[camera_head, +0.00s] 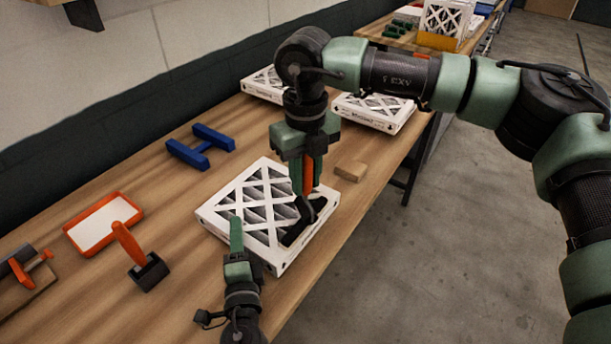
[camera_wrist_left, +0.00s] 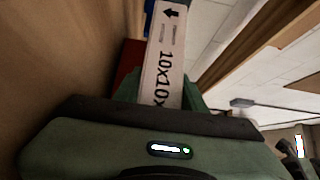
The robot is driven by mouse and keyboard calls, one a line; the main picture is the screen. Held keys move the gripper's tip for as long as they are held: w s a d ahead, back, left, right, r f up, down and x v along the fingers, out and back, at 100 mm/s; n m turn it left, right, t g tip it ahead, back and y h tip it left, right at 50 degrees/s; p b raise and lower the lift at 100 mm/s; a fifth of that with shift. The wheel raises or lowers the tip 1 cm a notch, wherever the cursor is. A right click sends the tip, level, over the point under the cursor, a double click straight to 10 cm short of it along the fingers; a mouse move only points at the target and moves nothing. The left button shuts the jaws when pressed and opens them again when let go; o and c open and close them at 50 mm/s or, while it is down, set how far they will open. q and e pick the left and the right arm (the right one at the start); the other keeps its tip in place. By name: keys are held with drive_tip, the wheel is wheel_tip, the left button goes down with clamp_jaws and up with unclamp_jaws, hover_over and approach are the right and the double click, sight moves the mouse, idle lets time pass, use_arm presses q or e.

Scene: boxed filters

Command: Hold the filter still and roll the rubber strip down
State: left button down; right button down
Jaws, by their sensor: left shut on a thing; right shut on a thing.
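The filter (camera_head: 228,218), a white-framed square with pleats behind a lattice, lies flat near the table's front edge. My left gripper (camera_head: 237,235) is shut on its near-left edge; in the left wrist view, the filter's printed side wall (camera_wrist_left: 168,60) sits between the green fingers (camera_wrist_left: 160,90). My right gripper (camera_head: 304,178) points down over the filter's right part, shut on the orange handle of a roller (camera_head: 310,172). The roller's dark lower end is at the filter's right side. A black strip (camera_head: 298,236) appears along that side, partly hidden; its exact extent is unclear.
A wooden block (camera_head: 350,169) lies right of the filter. Another orange-handled tool (camera_head: 128,243), an orange tray (camera_head: 75,238) and a blue stand (camera_head: 201,147) lie left. More boxed filters (camera_head: 375,113) lie behind.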

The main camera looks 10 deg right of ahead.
drive_tip(key=shift+f, duration=0.65)
idle(1.0)
drive_tip(key=shift+r, duration=3.6)
drive_tip(key=shift+f, duration=0.1)
drive_tip(key=shift+f, duration=2.85)
drive_tip(key=shift+f, duration=0.7)
drive_tip(key=shift+r, duration=3.65)
drive_tip(key=shift+f, duration=0.1)
